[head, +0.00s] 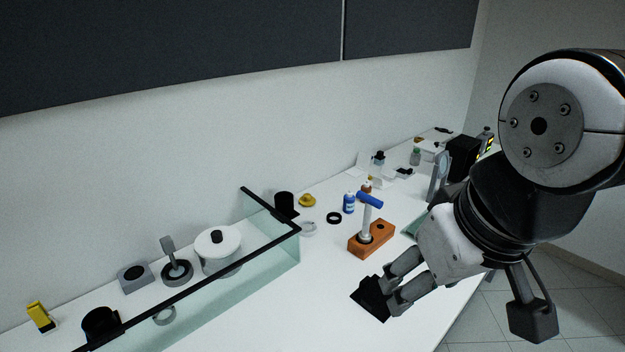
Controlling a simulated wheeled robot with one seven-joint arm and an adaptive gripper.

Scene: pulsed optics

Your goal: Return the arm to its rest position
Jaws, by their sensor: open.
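My gripper (379,291) is in the lower right of the head view, at the end of my white and black arm. It is open, and I see nothing held in it. Its dark fingertips overlap the white bench top in the picture; whether they touch it I cannot tell. Behind it in the picture stands an orange block (385,239) with an upright silver tool with a blue handle (369,200) in it. The gripper appears apart from the block. My arm hides part of the bench's right side.
A glass-walled enclosure with a black rim (270,253) stands on the left, with a white round pot (217,253) behind its front pane. Blue bottle (349,204), black ring (334,218) and black cup (285,203) stand further back. The white bench top (300,310) in front is clear.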

